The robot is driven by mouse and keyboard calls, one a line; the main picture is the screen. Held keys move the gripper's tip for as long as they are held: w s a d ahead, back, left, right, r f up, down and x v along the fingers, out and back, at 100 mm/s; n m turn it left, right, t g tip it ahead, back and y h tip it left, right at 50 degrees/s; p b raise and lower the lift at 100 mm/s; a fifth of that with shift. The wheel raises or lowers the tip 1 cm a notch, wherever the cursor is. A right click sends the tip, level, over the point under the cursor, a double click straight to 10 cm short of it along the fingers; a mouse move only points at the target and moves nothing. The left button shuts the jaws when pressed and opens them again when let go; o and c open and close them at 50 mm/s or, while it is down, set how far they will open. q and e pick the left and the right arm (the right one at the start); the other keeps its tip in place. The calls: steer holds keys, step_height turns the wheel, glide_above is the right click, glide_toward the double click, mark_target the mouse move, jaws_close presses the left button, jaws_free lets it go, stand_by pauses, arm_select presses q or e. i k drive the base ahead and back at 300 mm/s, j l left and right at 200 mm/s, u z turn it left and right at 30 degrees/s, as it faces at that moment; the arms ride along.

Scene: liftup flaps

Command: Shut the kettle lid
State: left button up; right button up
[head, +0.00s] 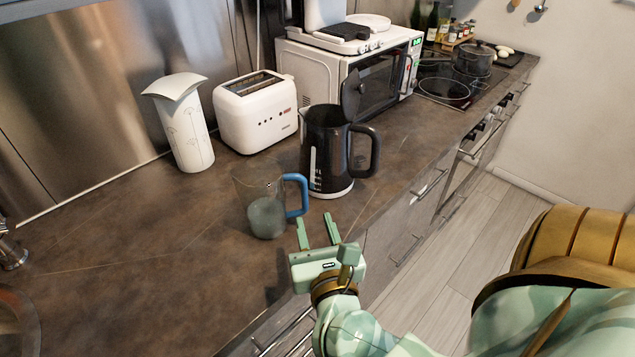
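A black kettle (322,150) stands upright on the brown counter, with its handle on the right side. Its lid (351,95) is swung up and stands open near the handle side. My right gripper (316,222) is at the counter's front edge, below and in front of the kettle. Its two fingers are apart with nothing between them, and they do not touch the kettle. My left gripper is not in view.
A clear glass mug (262,205) with a blue handle stands close to my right gripper's fingers, left of the kettle's base. A white toaster (255,112), a white paper-towel-like cylinder (187,130) and a microwave (375,80) stand behind. The counter (130,240) is clear at left.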

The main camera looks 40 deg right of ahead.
mark_target(351, 89)
steer(key=z, duration=1.5)
